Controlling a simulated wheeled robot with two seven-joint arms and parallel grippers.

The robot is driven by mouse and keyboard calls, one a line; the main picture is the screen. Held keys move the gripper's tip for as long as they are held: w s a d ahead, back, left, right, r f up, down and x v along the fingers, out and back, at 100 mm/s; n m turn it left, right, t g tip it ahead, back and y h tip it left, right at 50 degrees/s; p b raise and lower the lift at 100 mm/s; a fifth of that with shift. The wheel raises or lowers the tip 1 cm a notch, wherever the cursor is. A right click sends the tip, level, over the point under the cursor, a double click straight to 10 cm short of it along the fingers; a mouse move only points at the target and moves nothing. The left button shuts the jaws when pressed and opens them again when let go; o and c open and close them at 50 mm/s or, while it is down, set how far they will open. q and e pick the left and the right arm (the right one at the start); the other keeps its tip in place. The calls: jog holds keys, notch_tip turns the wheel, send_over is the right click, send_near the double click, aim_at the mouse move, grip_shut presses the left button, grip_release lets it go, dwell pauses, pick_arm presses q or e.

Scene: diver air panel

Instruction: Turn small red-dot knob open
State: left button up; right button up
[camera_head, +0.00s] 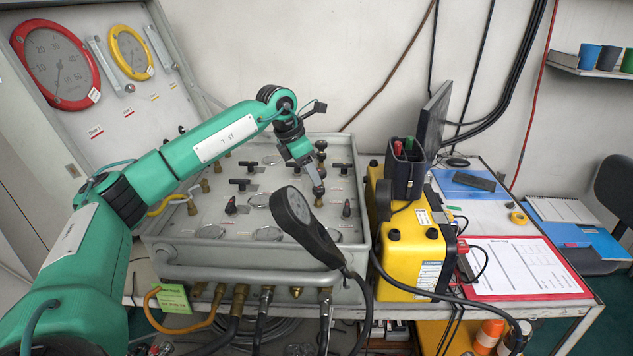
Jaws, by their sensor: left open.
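A grey air panel (205,258) lies in the middle, with several black knobs and T-handles on its face. My left arm reaches over the panel from the left. My left gripper (318,188) is open, pointing down at a small knob with a brass base (319,202) on the panel's right half. The fingertips are at or just above that knob; I cannot tell whether they touch it. A small black knob (346,209) stands just right of it. My right gripper is not in view.
A black handset (305,222) on a cable stands over the panel's front right. A yellow case (412,245) borders the panel on the right, with a black pen holder (404,172) on top. Red and yellow gauges are on the raised lid at left.

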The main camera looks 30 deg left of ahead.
aim_at(319, 188)
pick_arm(q)
jog(key=x, duration=0.5)
jog(key=shift+p, duration=0.3)
jog(key=shift+r, duration=0.1)
jog(key=c, duration=0.9)
